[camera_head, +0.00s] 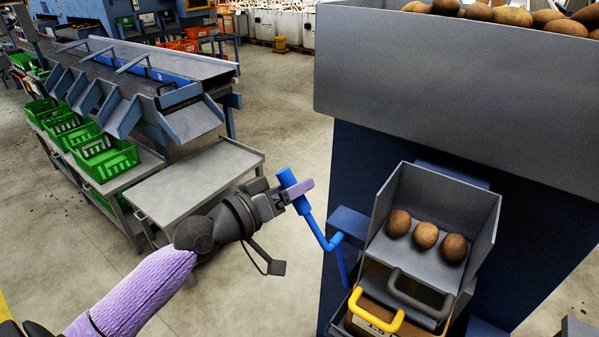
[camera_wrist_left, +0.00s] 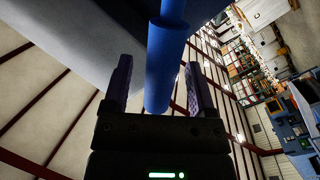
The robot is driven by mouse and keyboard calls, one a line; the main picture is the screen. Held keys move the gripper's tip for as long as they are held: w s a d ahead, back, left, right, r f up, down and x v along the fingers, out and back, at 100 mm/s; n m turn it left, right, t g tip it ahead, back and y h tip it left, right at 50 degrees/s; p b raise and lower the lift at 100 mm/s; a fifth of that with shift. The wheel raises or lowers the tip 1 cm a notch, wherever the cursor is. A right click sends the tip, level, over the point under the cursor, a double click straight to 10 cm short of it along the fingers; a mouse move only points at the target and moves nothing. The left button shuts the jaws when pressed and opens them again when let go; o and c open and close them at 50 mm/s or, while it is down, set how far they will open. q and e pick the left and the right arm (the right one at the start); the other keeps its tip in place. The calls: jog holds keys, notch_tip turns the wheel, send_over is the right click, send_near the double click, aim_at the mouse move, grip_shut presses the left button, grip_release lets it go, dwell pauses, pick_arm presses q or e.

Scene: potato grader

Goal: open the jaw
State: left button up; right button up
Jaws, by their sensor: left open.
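My left gripper (camera_head: 297,193) reaches in from the left of the head view to the blue crank handle (camera_head: 290,178) on the side of the grader. In the left wrist view, the two purple-padded fingers of my left gripper (camera_wrist_left: 157,92) stand apart on either side of the blue handle (camera_wrist_left: 159,75), with a gap visible on each side. The handle's rod runs down to the dark blue grader housing (camera_head: 345,180). My right gripper is in neither view.
Three potatoes (camera_head: 426,235) lie in a grey chute (camera_head: 478,205) right of the crank. Below are a dark grey handle (camera_head: 420,300) and a yellow handle (camera_head: 375,318). A grey hopper (camera_head: 450,95) holds several potatoes above. A grey table (camera_head: 195,180) and green crates (camera_head: 105,158) stand left.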

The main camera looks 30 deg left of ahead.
pick_arm(q)
jog(key=shift+x, duration=0.95)
grip_shut()
dwell(0.7)
